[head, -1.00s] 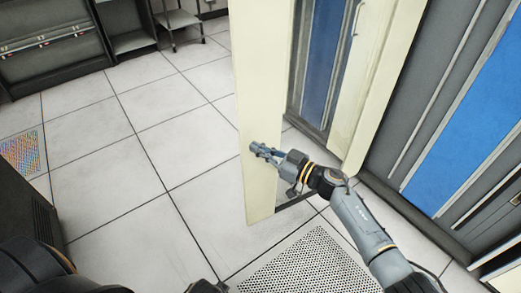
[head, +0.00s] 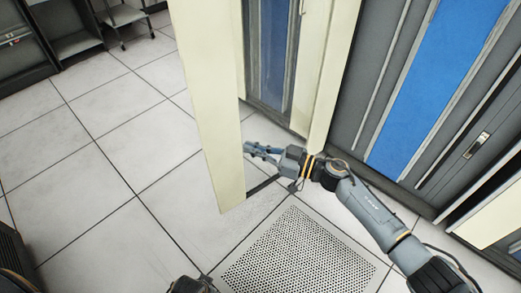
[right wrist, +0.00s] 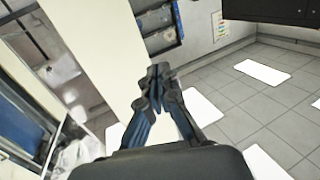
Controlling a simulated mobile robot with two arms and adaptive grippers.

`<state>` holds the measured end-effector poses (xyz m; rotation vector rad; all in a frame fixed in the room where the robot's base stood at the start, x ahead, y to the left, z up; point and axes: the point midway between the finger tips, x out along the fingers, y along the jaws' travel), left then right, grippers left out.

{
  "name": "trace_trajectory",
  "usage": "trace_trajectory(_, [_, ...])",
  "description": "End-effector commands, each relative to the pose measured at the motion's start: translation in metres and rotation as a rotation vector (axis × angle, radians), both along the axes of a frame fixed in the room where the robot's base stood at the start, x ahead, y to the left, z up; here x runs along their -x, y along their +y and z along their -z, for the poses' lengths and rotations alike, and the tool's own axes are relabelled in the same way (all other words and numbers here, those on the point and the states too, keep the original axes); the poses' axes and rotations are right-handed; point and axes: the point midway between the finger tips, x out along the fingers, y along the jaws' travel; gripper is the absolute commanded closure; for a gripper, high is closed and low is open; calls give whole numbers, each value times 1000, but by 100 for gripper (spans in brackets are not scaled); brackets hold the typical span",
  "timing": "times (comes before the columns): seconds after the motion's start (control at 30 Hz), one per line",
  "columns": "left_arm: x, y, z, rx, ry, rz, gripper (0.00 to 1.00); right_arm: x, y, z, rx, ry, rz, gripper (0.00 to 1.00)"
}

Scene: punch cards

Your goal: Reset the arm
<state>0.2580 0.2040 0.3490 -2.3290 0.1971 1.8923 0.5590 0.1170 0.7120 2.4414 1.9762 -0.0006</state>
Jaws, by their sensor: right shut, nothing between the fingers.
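My right gripper (head: 248,153) is in the middle of the head view, at the end of my arm from the lower right. Its fingers are shut and empty. The fingertips are just right of the edge of an open cream door panel (head: 207,110); I cannot tell if they touch it. In the right wrist view the shut gripper (right wrist: 158,75) points away from me, with the cream panel (right wrist: 100,50) behind it and to its left.
Tall cabinets with blue panels (head: 430,80) stand on the right. A perforated floor tile (head: 300,255) lies below my right arm. Dark shelving (head: 75,35) and a small cart (head: 125,15) stand at the back left. The tiled floor (head: 110,150) on the left is clear.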

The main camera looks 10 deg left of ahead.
Motion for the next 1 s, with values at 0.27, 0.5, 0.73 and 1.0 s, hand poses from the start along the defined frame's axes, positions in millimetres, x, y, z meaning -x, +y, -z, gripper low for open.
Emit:
trace_trajectory(0.27, [0,0,0,-1,1,0,60,5,-22,0,-1,0,-1,100])
trace_trajectory(0.5, [0,0,0,-1,1,0,60,-3,-28,6,-43,1,108,100])
trace_trajectory(0.73, [0,0,0,-1,1,0,60,-30,-115,88,-1,119,717,100])
trace_trajectory(1.0, [0,0,0,-1,1,0,60,50,-232,236,406,444,1103,100])
